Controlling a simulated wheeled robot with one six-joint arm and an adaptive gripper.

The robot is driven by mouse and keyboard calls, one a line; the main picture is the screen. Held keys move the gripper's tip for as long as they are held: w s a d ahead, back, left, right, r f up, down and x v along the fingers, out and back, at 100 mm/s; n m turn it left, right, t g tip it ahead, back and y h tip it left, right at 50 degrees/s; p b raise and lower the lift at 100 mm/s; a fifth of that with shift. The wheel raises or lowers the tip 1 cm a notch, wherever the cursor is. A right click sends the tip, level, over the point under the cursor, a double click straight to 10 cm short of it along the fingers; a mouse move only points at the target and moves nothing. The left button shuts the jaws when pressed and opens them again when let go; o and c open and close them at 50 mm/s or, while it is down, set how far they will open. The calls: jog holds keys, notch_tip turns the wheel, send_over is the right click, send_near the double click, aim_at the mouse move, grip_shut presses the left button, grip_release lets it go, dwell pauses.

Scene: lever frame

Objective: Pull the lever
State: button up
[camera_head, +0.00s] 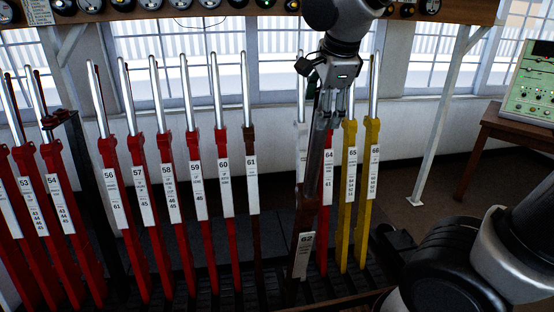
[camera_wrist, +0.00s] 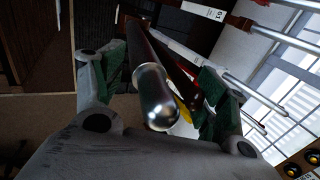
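The brown lever numbered 62 (camera_head: 304,250) leans out of the row towards my head camera. Its long handle rises to my gripper (camera_head: 331,100), which is at the top end. In the wrist view, the rounded metal end of the handle (camera_wrist: 155,98) lies between the two fingers of my gripper (camera_wrist: 158,75). The fingers are spread, with a gap visible on each side of the handle. The exact contact is hard to judge in the dark picture.
Red levers (camera_head: 168,180) and brown lever 61 (camera_head: 251,165) stand to the left. Red lever 64 (camera_head: 328,190) and yellow levers 65 (camera_head: 350,190) and 66 (camera_head: 371,185) stand close on the right. A table (camera_head: 515,132) bears a green panel (camera_head: 532,90) at far right.

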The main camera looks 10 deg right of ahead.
jog(key=r, duration=0.3)
jog(key=s+r, duration=0.1)
jog(key=r, duration=0.4)
jog(key=shift+s+r, duration=0.4)
jog(key=shift+r, duration=0.1)
